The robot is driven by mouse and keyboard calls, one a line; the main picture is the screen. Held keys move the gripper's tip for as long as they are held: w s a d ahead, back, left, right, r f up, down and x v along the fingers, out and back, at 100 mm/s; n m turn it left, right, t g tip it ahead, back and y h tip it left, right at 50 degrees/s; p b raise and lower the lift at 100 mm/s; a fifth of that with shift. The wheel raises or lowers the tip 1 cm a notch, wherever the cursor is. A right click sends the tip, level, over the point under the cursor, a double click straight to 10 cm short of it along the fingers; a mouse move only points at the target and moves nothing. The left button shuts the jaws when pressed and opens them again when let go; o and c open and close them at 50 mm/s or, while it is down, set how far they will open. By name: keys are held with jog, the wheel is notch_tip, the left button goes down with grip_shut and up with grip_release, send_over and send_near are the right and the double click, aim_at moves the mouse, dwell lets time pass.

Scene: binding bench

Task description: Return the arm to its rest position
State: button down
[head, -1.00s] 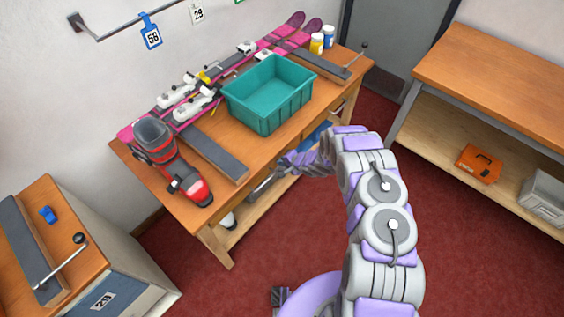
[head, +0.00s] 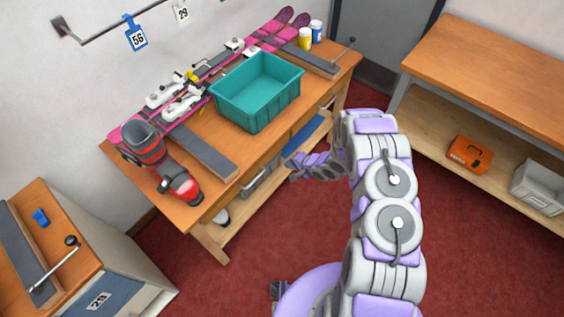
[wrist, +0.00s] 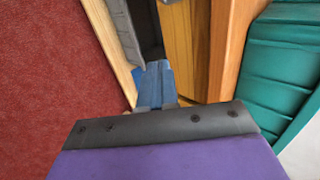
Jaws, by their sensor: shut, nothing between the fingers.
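My arm rises from the lower right of the head view and bends down toward the front of the wooden bench (head: 215,200). My gripper (head: 292,167) is in front of the bench, near its front edge, and is apart from everything. In the wrist view my gripper (wrist: 156,85) is shut with its fingers together and nothing between them. The bench's wooden edge (wrist: 232,45) runs beside it and the red floor (wrist: 50,90) lies to the left.
A teal bin (head: 257,92), a ski boot (head: 145,145), pink skis (head: 285,25) and two small jars (head: 305,38) are on the bench. A grey bin (head: 262,182) is on its lower shelf. Another bench (head: 490,70) stands right, a cabinet (head: 95,255) left. Red floor between is clear.

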jog(key=w+d+r+n+h, duration=0.2)
jog(key=d+r+h, duration=0.4)
jog(key=d+r, duration=0.8)
jog(key=s+d+r+g+h+b, duration=0.1)
jog(key=s+d+r, duration=0.15)
jog(key=r, duration=0.25)
jog(key=s+d+r+h, duration=0.2)
jog(key=s+r, duration=0.2)
jog(key=r, duration=0.1)
jog(key=s+d+r+g+h+b, duration=0.1)
jog(key=s+d+r, duration=0.15)
jog(key=r, duration=0.25)
jog(key=s+a+r+n+g, duration=0.2)
jog(key=s+a+r, duration=0.1)
jog(key=s, duration=0.9)
jog(key=s+a+r+n+g+y+b, duration=0.1)
jog(key=s+a+r, duration=0.3)
jog(key=s, duration=0.8)
jog(key=s+a+r+n+g+y, duration=0.1)
jog(key=s+r, duration=0.4)
jog(key=s, duration=0.7)
jog(key=shift+s+a+r+n+g+b, duration=0.2)
jog(key=shift+s+a+n+g+b, duration=0.2)
jog(key=shift+a+n+g, duration=0.6)
